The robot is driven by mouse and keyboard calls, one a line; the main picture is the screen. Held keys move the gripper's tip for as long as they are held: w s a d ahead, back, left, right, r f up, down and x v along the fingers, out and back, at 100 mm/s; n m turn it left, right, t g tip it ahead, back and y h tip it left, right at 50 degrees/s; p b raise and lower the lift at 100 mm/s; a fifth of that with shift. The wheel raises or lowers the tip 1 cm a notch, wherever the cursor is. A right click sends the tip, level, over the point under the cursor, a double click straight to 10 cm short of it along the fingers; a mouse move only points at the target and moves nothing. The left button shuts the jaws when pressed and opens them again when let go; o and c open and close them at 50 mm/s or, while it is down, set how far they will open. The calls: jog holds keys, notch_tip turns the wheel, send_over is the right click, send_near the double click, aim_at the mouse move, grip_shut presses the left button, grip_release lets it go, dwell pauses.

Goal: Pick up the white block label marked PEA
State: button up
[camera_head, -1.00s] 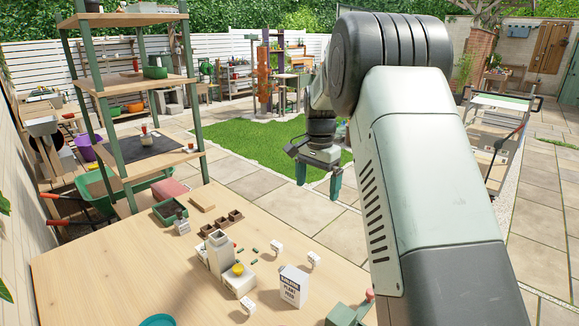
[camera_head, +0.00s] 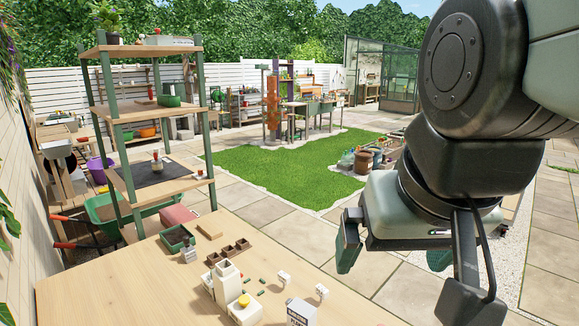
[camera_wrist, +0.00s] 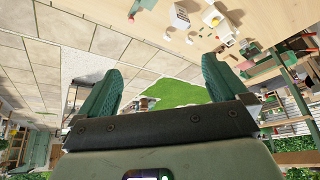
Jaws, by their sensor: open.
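Small white block labels stand on the wooden table: one (camera_head: 284,276) and another (camera_head: 322,291) right of the white device, and a third (camera_head: 190,255) by the green tray. Their lettering is too small to read, so I cannot tell which is PEA. In the wrist view a small white block (camera_wrist: 189,40) shows near the table edge. My gripper (camera_head: 394,255) is open and empty, right of the table and apart from the labels. In the wrist view the gripper (camera_wrist: 162,68) has its fingers spread, with nothing between them.
The table (camera_head: 120,290) also holds a white carton (camera_head: 300,312), a white device with a yellow knob (camera_head: 243,300), a brown seed tray (camera_head: 229,251) and a green tray (camera_head: 176,238). A green-posted shelf (camera_head: 150,110) stands behind. Paving and grass lie beyond.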

aim_at(317, 291)
jog(key=shift+s+f, duration=0.3)
jog(key=shift+s, duration=0.25)
jog(key=shift+s+f, duration=0.25)
jog(key=shift+s, duration=0.3)
jog(key=c, duration=0.9)
notch_tip(317, 291, up, 26)
jog(key=w+a+m+t+y, duration=0.1)
jog(key=w+a+m+y, duration=0.15)
jog(key=w+m, duration=0.6)
jog(key=w+a+m+t+y, duration=0.1)
jog(key=w+a+m+y, duration=0.15)
jog(key=w+m, duration=0.65)
jog(key=w+d+m+t+y, duration=0.25)
jog(key=w+m, duration=0.35)
jog(key=w, duration=0.3)
jog(key=w+d+m+t+y, duration=0.1)
jog(key=w+d+m, duration=0.35)
jog(key=w, duration=0.45)
jog(key=f, duration=6.6)
jog(key=shift+s+a+f, duration=0.3)
jog(key=shift+s+f, duration=0.05)
jog(key=shift+f, duration=0.05)
jog(key=shift+w+a+f, duration=0.15)
jog(key=shift+w+f, duration=0.05)
jog(key=shift+f, duration=0.05)
jog(key=shift+g, duration=0.25)
jog(key=shift+x, duration=3.45)
